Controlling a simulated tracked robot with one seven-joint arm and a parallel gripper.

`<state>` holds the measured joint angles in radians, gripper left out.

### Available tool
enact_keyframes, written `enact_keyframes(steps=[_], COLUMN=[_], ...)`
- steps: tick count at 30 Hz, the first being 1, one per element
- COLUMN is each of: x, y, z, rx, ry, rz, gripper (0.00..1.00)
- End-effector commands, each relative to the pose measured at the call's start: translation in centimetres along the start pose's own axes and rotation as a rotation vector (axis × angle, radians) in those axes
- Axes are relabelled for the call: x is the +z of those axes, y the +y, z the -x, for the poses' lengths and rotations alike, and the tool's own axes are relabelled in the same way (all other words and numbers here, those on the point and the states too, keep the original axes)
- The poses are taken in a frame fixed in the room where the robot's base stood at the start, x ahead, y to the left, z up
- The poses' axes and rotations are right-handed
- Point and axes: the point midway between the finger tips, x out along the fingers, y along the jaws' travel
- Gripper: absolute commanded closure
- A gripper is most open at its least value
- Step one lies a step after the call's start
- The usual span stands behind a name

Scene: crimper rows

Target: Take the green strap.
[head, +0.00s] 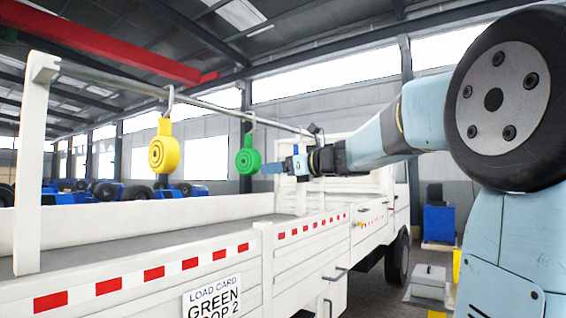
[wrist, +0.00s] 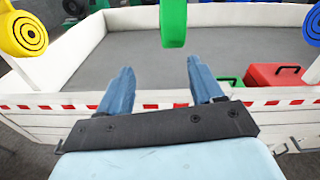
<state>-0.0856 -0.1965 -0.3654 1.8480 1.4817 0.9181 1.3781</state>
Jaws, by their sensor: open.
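The green strap (head: 248,157) is a rolled coil hanging by a hook from the rail above the truck bed. In the wrist view its lower part (wrist: 173,24) shows at the top, beyond and between my fingertips; its upper part is cut off. My gripper (head: 268,168) is open beside the green strap in the head view, on its right. In the wrist view my gripper (wrist: 157,75) has its two blue fingers spread with nothing between them. Whether a fingertip touches the strap I cannot tell.
A yellow strap (head: 164,153) hangs left on the same rail (head: 205,104). The white truck bed side (head: 150,270) carries a load card (head: 212,300). A red box (wrist: 275,77) lies in the bed.

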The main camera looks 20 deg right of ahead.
Motion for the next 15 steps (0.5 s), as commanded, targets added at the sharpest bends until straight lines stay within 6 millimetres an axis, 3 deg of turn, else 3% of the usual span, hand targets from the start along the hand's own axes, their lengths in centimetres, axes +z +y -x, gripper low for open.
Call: enact_keyframes(steps=[5,15], x=[1.6,1.9], y=[-2.1,-2.3], z=[-0.6,-2.8], rx=[-0.027,-0.028], ry=[-0.064,-0.070], rz=[-0.121,-0.133], gripper=[0.34,0.34])
